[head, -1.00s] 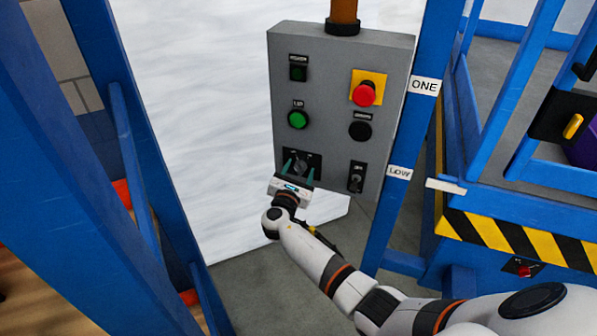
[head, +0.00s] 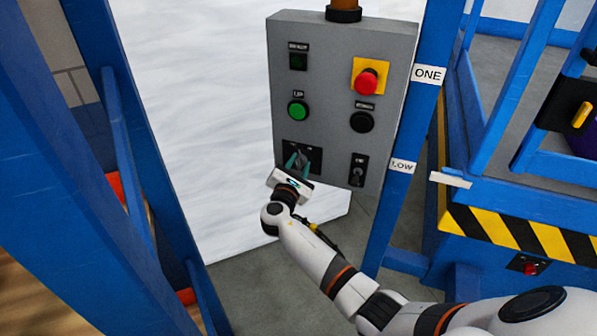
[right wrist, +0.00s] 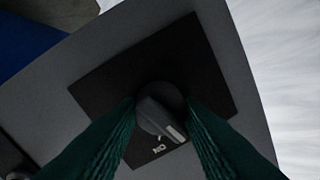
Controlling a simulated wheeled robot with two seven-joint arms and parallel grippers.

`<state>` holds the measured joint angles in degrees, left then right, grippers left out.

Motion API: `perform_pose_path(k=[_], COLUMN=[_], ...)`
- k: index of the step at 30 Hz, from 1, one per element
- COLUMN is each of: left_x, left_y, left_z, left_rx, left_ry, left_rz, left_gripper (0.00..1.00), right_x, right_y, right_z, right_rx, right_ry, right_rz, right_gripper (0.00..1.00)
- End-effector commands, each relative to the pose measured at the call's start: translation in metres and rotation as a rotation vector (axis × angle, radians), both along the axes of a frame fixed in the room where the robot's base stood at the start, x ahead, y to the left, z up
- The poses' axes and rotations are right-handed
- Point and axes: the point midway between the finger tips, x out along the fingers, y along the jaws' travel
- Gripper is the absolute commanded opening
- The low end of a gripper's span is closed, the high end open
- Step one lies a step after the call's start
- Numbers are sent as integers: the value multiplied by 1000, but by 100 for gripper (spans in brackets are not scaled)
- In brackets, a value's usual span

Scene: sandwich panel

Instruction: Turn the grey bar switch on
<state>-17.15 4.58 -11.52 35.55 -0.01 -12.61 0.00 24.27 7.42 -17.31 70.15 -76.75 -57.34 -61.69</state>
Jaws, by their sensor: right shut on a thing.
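The grey bar switch (head: 302,156) sits on a black plate at the lower left of the grey control panel (head: 330,80). My right gripper (head: 298,161) is at the switch, its green fingers closed on both sides of the knob. In the right wrist view the round knob with its raised bar (right wrist: 160,112) lies between the two fingertips (right wrist: 163,108). A pale line on the bar's end points to the lower right, close to the ON lettering. The other lettering on the plate is hidden or too dark to read. My left gripper is not in view.
Around the switch are a green button (head: 298,110), a black knob (head: 362,122), a key switch (head: 358,170) and a red emergency button (head: 366,82). A blue post (head: 400,190) stands just right of the panel.

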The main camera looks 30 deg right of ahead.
Motion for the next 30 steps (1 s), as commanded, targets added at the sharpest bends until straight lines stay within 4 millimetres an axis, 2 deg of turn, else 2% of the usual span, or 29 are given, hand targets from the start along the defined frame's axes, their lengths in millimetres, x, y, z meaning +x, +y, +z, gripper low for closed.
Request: perform_pose_path(k=[1,15,24,30], left_x=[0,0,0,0], left_y=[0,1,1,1], left_z=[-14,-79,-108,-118], left_rx=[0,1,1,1], left_ry=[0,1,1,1], left_rz=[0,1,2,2], left_gripper=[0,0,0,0], right_x=[0,0,0,0], right_y=[0,1,1,0], right_z=[-8,-10,-9,-7], right_rx=[31,323,460,513], right_ry=[-33,-360,-512,-571], right_rz=[2,1,0,0], right_gripper=[11,11,11,11])
